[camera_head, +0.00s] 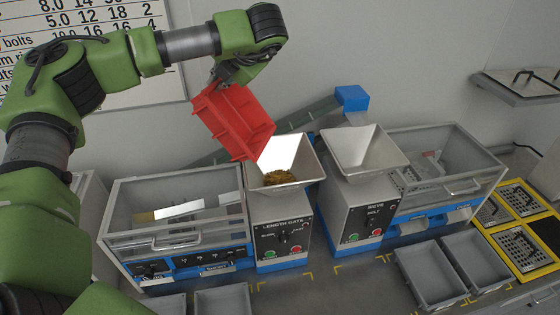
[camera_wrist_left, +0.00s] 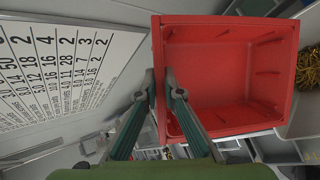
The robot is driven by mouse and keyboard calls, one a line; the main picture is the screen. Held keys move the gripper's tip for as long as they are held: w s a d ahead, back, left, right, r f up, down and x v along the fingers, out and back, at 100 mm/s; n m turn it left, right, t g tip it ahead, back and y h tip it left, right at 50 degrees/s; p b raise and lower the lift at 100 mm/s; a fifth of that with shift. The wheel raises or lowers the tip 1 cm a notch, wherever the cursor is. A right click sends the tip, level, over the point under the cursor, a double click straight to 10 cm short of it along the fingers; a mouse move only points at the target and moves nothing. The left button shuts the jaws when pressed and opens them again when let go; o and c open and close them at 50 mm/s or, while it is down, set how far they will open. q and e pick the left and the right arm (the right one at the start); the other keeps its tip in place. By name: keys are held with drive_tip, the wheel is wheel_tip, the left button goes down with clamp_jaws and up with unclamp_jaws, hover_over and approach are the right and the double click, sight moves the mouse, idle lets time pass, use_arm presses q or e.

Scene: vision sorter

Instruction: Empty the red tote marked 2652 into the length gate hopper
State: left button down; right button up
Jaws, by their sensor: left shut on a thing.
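The red tote (camera_head: 235,122) is tilted steeply above the length gate machine, its lower end near the hopper's back left rim. My left gripper (camera_head: 222,75) is shut on the tote's upper wall. In the left wrist view the tote (camera_wrist_left: 225,85) looks empty inside, and my left gripper (camera_wrist_left: 163,95) holds its near wall. The length gate hopper (camera_head: 310,163) has a heap of brass-coloured pieces (camera_head: 278,177) at its bottom; the heap also shows in the left wrist view (camera_wrist_left: 308,68). The tote's number cannot be read. My right gripper is not in view.
The sieve hopper (camera_head: 365,150) stands close to the right of the length gate. Glass-topped bins flank the machines. Empty grey trays (camera_head: 432,275) sit at front right, beside yellow-framed trays (camera_head: 520,248). A chart (camera_head: 95,25) hangs on the wall behind my left arm.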

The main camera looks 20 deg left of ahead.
use_arm(q)
drive_tip(key=s+a+f+n+h+b, duration=0.1)
drive_tip(key=a+f+n+h+b, duration=0.1)
drive_tip(key=a+f+h, duration=0.8)
drive_tip(key=shift+s+a+f+t+b, duration=0.35)
drive_tip(key=shift+a+f, duration=0.65)
drive_tip(key=shift+a, duration=1.15)
drive_tip(key=shift+w, duration=0.1)
